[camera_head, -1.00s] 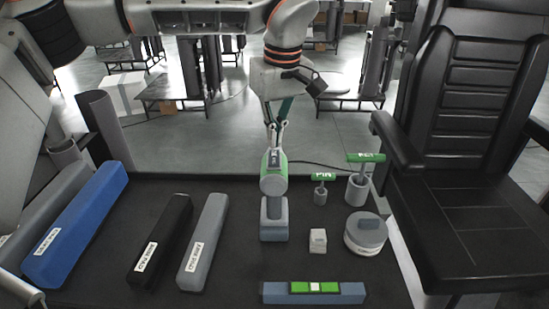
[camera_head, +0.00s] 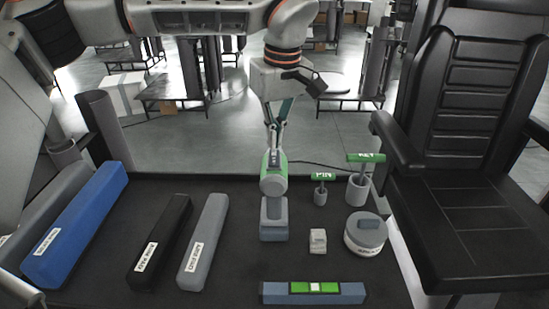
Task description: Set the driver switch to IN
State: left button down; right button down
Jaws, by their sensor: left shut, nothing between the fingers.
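The green and grey driver (camera_head: 273,188) stands upright on its grey battery foot near the middle of the dark table. A small dark switch patch shows near its top. My left gripper (camera_head: 274,150) comes down from above with its fingers shut and empty. Its fingertips are at the top of the driver, at or very near the switch; I cannot tell whether they touch. The fingertips partly cover the switch, and its setting is too small to read. My right gripper is not in view.
Blue (camera_head: 75,225), black (camera_head: 160,240) and grey (camera_head: 204,242) labelled blocks lie left. Right are two green T-handled tools (camera_head: 322,188) (camera_head: 358,185), a white cube (camera_head: 318,241) and a round container (camera_head: 365,235). A level (camera_head: 313,292) lies in front. A black chair (camera_head: 465,150) stands right.

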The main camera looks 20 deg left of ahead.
aim_at(275, 153)
pick_arm(q)
jog(key=shift+f, duration=0.45)
